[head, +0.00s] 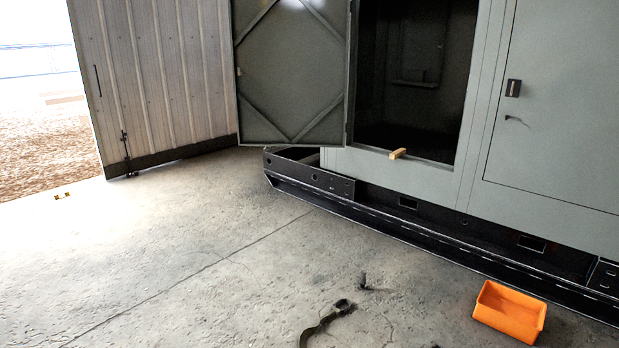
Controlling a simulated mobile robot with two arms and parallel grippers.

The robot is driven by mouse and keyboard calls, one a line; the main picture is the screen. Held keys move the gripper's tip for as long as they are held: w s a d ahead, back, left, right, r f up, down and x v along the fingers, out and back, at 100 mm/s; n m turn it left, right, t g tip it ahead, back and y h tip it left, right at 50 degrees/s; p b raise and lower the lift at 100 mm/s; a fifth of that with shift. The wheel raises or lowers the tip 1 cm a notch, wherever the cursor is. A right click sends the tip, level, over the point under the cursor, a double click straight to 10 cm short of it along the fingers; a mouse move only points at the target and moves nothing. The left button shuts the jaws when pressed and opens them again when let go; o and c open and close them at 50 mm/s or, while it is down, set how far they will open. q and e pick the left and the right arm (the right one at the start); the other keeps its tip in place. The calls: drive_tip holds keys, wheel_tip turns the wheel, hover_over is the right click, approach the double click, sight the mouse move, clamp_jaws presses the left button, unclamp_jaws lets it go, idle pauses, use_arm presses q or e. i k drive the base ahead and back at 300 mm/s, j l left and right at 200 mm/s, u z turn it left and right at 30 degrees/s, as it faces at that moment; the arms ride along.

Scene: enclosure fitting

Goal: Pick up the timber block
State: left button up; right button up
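The timber block (398,153) is a small, light-brown piece of wood. It lies on the lower sill of the open doorway in the grey-green enclosure (400,170), with its end pointing out toward me. Neither of my grippers shows in the head view, so I cannot see whether they are open or shut.
The enclosure's door (290,75) stands open left of the doorway. A black base frame (440,225) runs below. An orange bin (508,312) stands on the floor at right. A dark strap-like item (322,325) lies at bottom centre. The concrete floor (220,260) is mostly clear.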

sight(393, 156)
drive_tip(key=i+u, duration=0.15)
drive_tip(key=i, duration=0.45)
drive_tip(key=i+u, duration=0.1)
drive_tip(key=i, duration=0.55)
drive_tip(key=i+l+u, duration=0.15)
drive_tip(key=i, duration=0.45)
drive_tip(key=i+l+u, duration=0.1)
drive_tip(key=i, duration=0.5)
drive_tip(key=i+j+z, duration=0.1)
drive_tip(key=i, duration=0.9)
drive_tip(key=i+z, duration=0.25)
drive_tip(key=z, duration=0.2)
drive_tip(key=i+z, duration=0.3)
drive_tip(key=z, duration=0.15)
drive_tip(key=i+j+z, duration=0.15)
drive_tip(key=z, duration=0.3)
drive_tip(key=i+j+z, duration=0.35)
drive_tip(key=i+z, duration=0.15)
drive_tip(key=i+j, duration=0.2)
drive_tip(key=j, duration=0.2)
drive_tip(key=i+j+u, duration=0.1)
drive_tip(key=j, duration=0.3)
drive_tip(key=i+j, duration=0.25)
drive_tip(key=j+u, duration=0.05)
drive_tip(key=j, duration=0.1)
